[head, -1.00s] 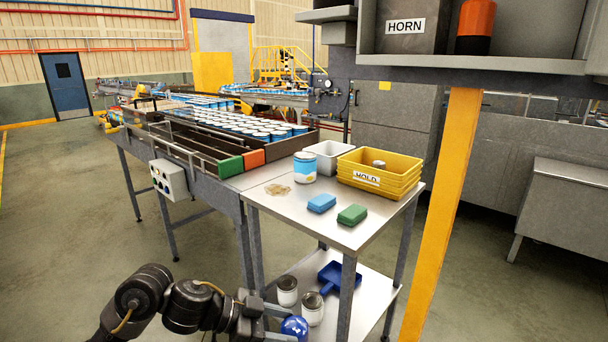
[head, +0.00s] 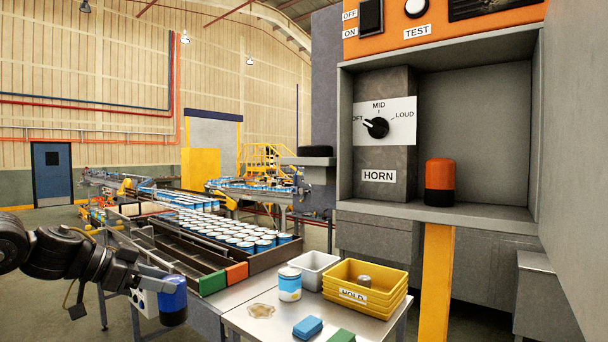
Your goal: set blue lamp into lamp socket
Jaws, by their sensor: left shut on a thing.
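The blue lamp (head: 173,296) has a blue upper part and a dark base. It hangs roughly upright at the lower left, in front of the conveyor. My left gripper (head: 158,282) is shut on it from the left side. A dark round piece (head: 316,151) sits on a small grey bracket left of the cabinet; it may be the lamp socket, but I cannot tell for sure. The lamp is well to the left of it and lower. My right gripper is not in view.
A grey cabinet (head: 530,150) holds an orange lamp with a black base (head: 440,182) and the HORN dial (head: 377,127). Below stand a steel table (head: 262,328), yellow bins (head: 365,300), a white bin (head: 317,272) and a can (head: 290,284). A yellow post (head: 436,285) rises under the cabinet.

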